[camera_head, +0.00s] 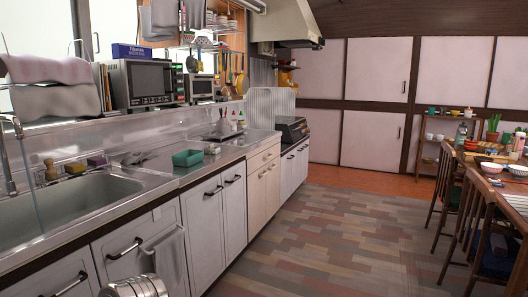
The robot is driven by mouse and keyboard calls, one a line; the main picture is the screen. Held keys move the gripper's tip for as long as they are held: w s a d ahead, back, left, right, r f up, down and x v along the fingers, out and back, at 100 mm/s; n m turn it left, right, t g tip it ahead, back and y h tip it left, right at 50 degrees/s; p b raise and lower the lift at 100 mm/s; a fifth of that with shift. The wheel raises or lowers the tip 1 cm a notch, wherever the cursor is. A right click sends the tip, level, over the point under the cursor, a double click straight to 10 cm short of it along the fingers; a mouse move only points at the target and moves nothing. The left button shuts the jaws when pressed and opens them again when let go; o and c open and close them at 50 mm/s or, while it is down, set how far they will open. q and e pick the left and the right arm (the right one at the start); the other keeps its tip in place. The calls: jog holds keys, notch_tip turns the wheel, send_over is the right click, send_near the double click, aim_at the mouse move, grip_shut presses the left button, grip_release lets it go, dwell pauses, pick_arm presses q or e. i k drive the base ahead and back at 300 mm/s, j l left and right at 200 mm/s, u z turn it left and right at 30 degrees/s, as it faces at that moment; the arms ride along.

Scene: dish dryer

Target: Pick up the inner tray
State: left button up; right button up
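A small green open container (187,157) sits on the steel counter (222,163), right of the sink. I cannot tell whether it is the inner tray, and I make out no other clear tray on this counter. I cannot pick out a dish dryer with certainty.
The sink (60,210) with its faucet (8,160) is at the left. A microwave (140,83) stands on the shelf behind. A stove (291,130) is farther along. A dining table (480,158) with chairs is at the right. The tiled floor (330,230) between is clear.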

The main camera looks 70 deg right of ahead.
aim_at(210, 150)
jog(key=l+z, duration=0.1)
jog(key=z, duration=1.75)
